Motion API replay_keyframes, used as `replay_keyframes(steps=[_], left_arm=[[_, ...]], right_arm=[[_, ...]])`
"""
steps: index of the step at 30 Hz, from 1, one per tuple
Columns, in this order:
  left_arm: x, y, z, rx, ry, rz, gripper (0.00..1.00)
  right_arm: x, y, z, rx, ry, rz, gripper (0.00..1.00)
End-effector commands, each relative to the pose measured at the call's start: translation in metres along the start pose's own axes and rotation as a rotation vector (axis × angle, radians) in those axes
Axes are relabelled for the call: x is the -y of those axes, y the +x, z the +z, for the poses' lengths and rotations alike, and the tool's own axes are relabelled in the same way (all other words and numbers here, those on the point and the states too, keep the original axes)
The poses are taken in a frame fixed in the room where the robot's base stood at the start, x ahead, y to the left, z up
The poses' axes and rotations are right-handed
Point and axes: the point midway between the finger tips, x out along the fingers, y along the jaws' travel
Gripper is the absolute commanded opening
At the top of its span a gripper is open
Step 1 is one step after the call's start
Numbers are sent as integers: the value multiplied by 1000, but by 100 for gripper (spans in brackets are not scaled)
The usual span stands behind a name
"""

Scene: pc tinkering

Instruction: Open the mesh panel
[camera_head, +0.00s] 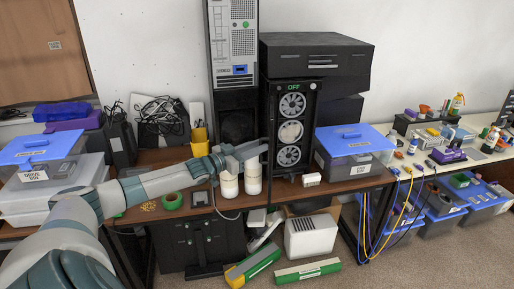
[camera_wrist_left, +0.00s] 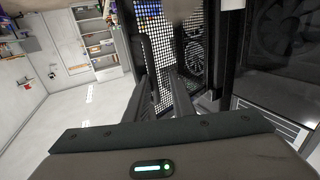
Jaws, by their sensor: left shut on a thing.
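A black PC tower (camera_head: 308,118) with three round fans and a green OFF sign stands on the desk at centre. In the head view its fans show uncovered, and the mesh panel (camera_head: 270,125) appears as a thin dark edge at the tower's left. The left wrist view shows the perforated mesh panel (camera_wrist_left: 163,38) standing out at an angle, with a fan (camera_wrist_left: 195,52) beside it. My left gripper (camera_head: 262,148) is at the panel's edge. Its fingers (camera_wrist_left: 166,92) are shut on the panel; the exact contact is partly hidden. My right gripper is not in view.
Two white cylindrical containers (camera_head: 253,180) stand just below my left gripper. A tall grey tower (camera_head: 233,50) is behind left, and a black case (camera_head: 318,55) sits above. A blue-lidded bin (camera_head: 352,150) is close on the right.

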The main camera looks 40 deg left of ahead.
Motion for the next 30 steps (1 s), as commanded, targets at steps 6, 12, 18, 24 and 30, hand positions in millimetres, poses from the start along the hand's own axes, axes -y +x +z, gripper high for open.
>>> replay_keyframes(steps=[6, 12, 18, 24, 30], left_arm=[[2, -1, 3, 7, 0, -5, 15], [2, -3, 6, 9, -1, -5, 15], [1, -13, 9, 13, -3, -5, 15], [1, -27, 7, 11, 0, -3, 15], [0, -43, 6, 8, -2, -2, 15]], right_arm=[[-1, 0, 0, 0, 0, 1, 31], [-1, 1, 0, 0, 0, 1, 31], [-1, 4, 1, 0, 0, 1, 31], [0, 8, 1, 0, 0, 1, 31], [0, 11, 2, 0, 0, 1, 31]])
